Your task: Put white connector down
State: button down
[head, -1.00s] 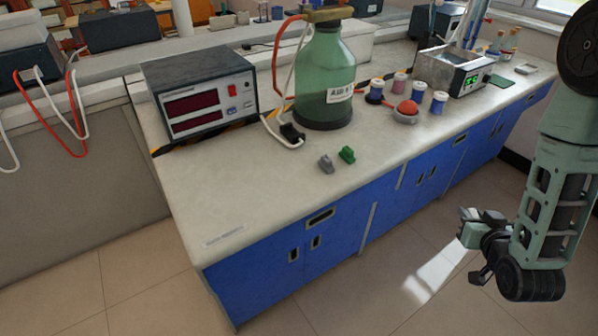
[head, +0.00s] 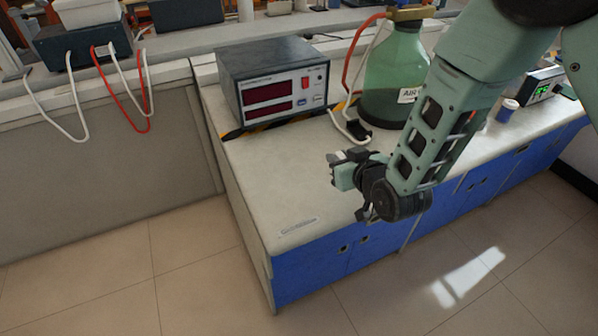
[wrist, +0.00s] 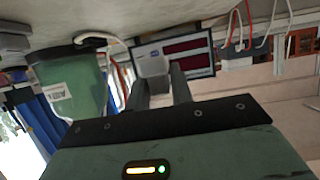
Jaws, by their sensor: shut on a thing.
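My gripper (head: 338,168) is above the front part of the pale bench top (head: 262,170), in front of the display box. In the wrist view my gripper (wrist: 160,88) has its two fingers shut on the white connector (wrist: 152,66), which shows pale between the fingertips. The connector is held in the air, apart from the bench as far as I can see.
A box with red displays (head: 270,92) stands behind my gripper, and a green bottle (head: 392,75) with hoses stands to its right. A white cable (head: 345,128) lies between them. The bench's left front, around a label strip (head: 298,226), is clear.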

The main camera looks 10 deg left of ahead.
jog(key=a, duration=0.4)
jog(key=p, duration=0.1)
send_over(320, 194)
notch_tip(320, 194, down, 4)
jog(key=shift+r+n, duration=0.1)
jog(key=shift+n, duration=0.2)
jog(key=shift+f+p, duration=0.35)
jog(key=shift+f, duration=2.3)
jog(key=shift+f, duration=0.1)
jog(key=shift+f+b, duration=0.15)
jog(key=shift+b, duration=0.15)
jog(key=c, duration=1.2)
grip_release()
jog(key=shift+c, duration=0.2)
